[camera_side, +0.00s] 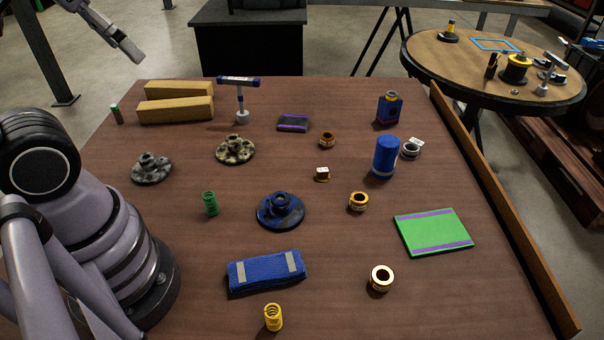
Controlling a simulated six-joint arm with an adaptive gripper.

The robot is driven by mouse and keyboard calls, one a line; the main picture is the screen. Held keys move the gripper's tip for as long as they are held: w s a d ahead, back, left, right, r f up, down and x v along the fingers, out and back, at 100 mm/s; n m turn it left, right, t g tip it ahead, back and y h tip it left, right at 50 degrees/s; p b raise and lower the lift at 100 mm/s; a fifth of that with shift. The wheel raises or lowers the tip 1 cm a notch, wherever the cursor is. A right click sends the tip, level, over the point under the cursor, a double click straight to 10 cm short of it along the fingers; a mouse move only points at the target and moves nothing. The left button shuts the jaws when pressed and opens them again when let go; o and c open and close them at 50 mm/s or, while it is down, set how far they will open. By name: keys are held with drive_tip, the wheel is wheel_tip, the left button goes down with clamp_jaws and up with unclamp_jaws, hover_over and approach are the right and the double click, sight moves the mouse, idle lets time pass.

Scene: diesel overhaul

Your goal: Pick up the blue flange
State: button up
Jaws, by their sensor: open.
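The blue flange (281,210) lies on the brown wooden table near the middle. It is a dark blue round disc with a raised hub facing up. Nothing touches or covers it. Parts of my own arm fill the lower left, to the left of the flange.
A blue cloth bundle (266,271) lies in front of the flange and a green spring (210,204) to its left. Grey (151,168) and mottled (235,149) flanges lie behind left. A brass ring (358,202) and blue cylinder (385,157) stand right. A raised edge (503,205) borders the table's right.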

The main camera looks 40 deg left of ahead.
drive_tip(key=n+g+h, duration=0.9)
drive_tip(key=h, duration=0.2)
hover_over(272, 196)
drive_tip(key=s+a, duration=0.3)
drive_tip(key=s, duration=0.1)
wheel_tip(272, 196, down, 17)
drive_tip(key=w+f+n+t+h, duration=0.1)
drive_tip(key=f+n+t+h, duration=0.1)
drive_tip(key=f, duration=0.5)
drive_tip(key=a+f+n+t+h, duration=0.1)
drive_tip(key=f+n+t+h, duration=0.1)
drive_tip(key=f+n+t, duration=0.2)
drive_tip(key=w+a+f+n+t+h, duration=0.1)
drive_tip(key=f+n+t+h, duration=0.1)
drive_tip(key=f+n, duration=0.4)
drive_tip(key=shift+w+a+f+n+t, duration=0.15)
drive_tip(key=shift+f+t, duration=0.15)
drive_tip(key=shift+f, duration=0.85)
drive_tip(key=shift+w+a+f+n+t, duration=0.15)
drive_tip(key=shift+f+t, duration=0.15)
drive_tip(key=shift+f, duration=0.8)
drive_tip(key=shift+d+f, duration=0.15)
drive_tip(key=shift+d, duration=0.05)
drive_tip(key=shift+w+d, duration=0.15)
drive_tip(key=shift+d, duration=0.2)
drive_tip(key=x, duration=0.6)
drive_tip(key=shift+w+d, duration=0.1)
drive_tip(key=shift+d, duration=0.1)
